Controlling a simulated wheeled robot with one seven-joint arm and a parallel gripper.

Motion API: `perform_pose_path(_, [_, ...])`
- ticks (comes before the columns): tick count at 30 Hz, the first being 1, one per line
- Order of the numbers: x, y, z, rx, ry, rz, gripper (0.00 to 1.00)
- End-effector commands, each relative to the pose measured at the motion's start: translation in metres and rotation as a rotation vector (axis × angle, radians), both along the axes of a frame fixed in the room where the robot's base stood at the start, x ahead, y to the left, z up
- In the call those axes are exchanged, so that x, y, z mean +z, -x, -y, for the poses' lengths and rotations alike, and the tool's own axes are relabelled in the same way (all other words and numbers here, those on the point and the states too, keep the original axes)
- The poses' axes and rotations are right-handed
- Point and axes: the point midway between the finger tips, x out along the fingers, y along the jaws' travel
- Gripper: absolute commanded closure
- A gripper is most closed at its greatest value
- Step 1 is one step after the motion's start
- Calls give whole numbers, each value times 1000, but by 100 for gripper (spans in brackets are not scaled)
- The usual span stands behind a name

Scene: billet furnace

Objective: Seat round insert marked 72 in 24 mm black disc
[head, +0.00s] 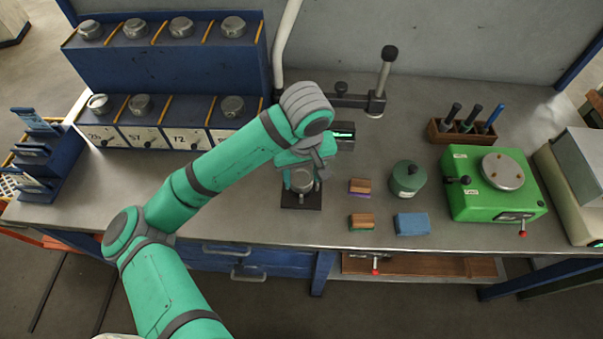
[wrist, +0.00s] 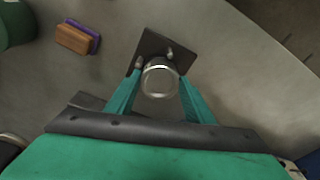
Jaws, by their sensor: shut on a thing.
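My gripper (wrist: 155,88) is shut on a round metal insert (wrist: 161,80) with a bright rim; no number can be read on it. The insert also shows in the head view (head: 302,180), below the fingers. It is over a black square plate (wrist: 147,47) on the bench, which also shows in the head view (head: 289,201). Two small metal posts stand on the plate near the insert. I cannot tell whether the insert touches what is beneath it. A black disc cannot be made out; the insert and fingers cover the middle of the plate.
A blue rack (head: 165,65) with several round metal pieces stands at the left; the place above its label 72 (head: 180,138) is empty. A dark green canister (head: 408,178), small blocks (head: 411,224) and a green machine (head: 480,205) are to the right. A stand (head: 376,103) is behind.

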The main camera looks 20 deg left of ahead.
Motion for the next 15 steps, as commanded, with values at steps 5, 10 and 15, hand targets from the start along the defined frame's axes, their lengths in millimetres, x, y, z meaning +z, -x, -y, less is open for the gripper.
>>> perform_pose_path(5, [1, 0, 0, -1, -1, 2, 97])
perform_pose_path(10, [2, 0, 0, -1, -1, 2, 97])
perform_pose_path(15, [6, -1, 0, -2, -2, 2, 97])
